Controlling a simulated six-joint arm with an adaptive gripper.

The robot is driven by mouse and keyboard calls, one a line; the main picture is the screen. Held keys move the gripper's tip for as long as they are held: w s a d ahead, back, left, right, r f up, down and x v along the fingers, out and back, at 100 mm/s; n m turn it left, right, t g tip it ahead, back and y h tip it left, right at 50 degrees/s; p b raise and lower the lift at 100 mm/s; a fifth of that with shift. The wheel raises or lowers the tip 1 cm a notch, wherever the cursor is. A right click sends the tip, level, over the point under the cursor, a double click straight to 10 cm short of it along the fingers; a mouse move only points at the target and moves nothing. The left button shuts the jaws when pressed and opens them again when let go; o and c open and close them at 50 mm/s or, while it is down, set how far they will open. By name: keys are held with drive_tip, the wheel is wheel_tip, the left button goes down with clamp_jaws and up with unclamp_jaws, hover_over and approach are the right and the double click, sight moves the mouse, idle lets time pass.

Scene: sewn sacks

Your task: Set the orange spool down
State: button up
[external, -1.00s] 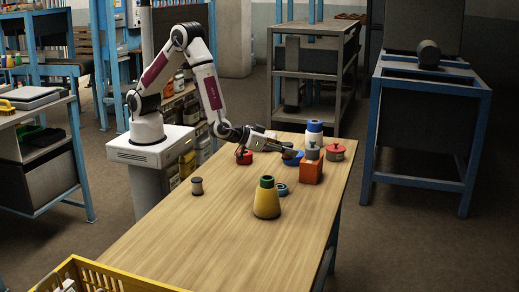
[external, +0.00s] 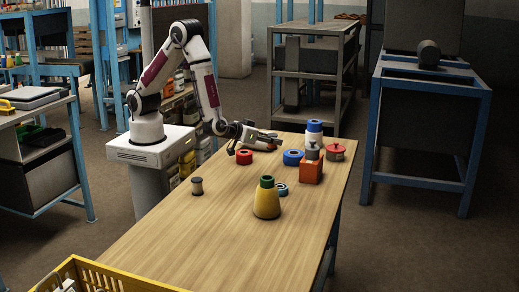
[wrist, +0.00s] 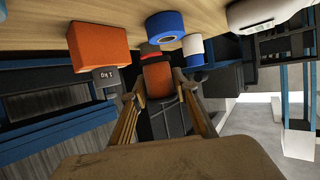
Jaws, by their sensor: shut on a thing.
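The orange spool (wrist: 157,78) sits between my two fingertips in the wrist view. My gripper (wrist: 157,86) is shut on it. In the external view my gripper (external: 268,138) is over the far left part of the wooden table (external: 215,235), behind the red spool (external: 244,157). The orange spool is too small to make out clearly there. Its height above the table is hard to judge.
A blue spool (external: 293,157), an orange box (external: 311,170) with a grey thing on top, a white and blue cylinder (external: 314,134) and a red pot (external: 336,152) stand right of my gripper. A yellow bottle (external: 267,200) and dark spool (external: 197,186) stand nearer.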

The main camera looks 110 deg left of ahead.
hover_over(272, 172)
drive_tip(key=shift+f, duration=2.85)
drive_tip(key=shift+f, duration=0.1)
drive_tip(key=shift+f, duration=2)
drive_tip(key=shift+f, duration=0.1)
drive_tip(key=o, duration=1)
drive_tip(key=shift+o, duration=0.2)
drive_tip(key=shift+v, duration=6.1)
